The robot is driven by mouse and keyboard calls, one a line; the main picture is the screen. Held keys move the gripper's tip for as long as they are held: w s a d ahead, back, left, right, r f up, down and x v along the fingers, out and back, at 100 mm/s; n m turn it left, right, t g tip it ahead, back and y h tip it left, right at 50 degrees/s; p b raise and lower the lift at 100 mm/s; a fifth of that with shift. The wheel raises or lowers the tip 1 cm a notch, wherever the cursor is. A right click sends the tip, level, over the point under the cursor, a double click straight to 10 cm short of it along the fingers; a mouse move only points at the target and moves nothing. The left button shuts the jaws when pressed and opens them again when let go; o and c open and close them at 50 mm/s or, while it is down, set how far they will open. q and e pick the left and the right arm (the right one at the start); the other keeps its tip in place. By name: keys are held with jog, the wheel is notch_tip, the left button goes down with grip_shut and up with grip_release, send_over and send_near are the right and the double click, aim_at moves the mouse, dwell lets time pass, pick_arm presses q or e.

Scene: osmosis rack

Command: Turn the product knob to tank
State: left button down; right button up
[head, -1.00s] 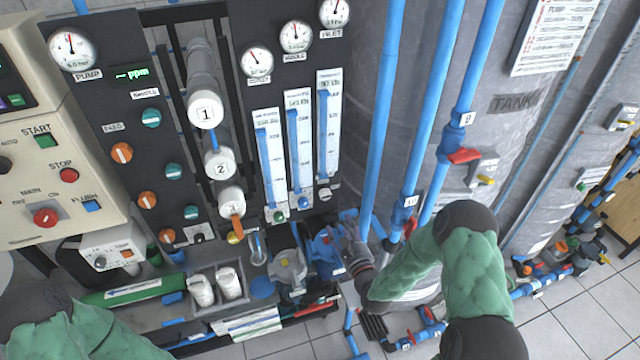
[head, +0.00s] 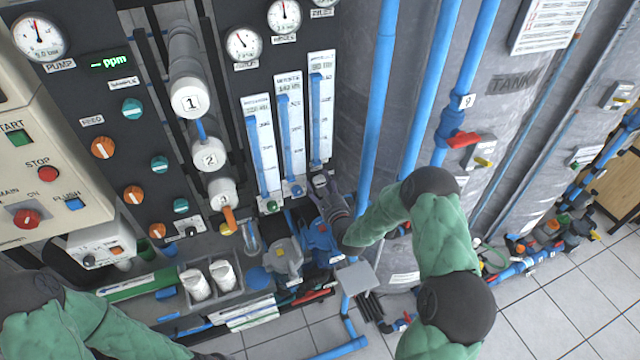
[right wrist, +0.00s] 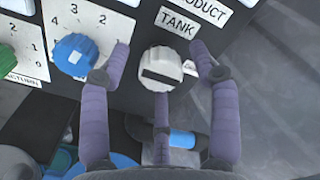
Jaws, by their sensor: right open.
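The product knob (right wrist: 162,66) is off-white with a dark bar across its front. In the right wrist view it sits on the dark panel below the TANK label (right wrist: 178,22) and the partly cut-off PRODUCT label (right wrist: 205,8). Another small label to its right is partly hidden by a finger. My right gripper (right wrist: 161,52) is open, with one finger left and one right of the knob and a third below it; I see gaps beside the knob. In the head view my right gripper (head: 322,186) is at the panel's lower right, hiding the knob. My left gripper is out of view.
A blue knob (right wrist: 75,55) on a numbered white dial is just left of my fingers. Flowmeters (head: 322,105) stand above the gripper. Blue vertical pipes (head: 380,100) run close beside my right forearm. A blue pump (head: 320,240) lies below.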

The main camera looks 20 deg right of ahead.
jog(key=shift+w, duration=0.5)
jog(key=c, duration=1.1)
jog(key=shift+c, duration=0.2)
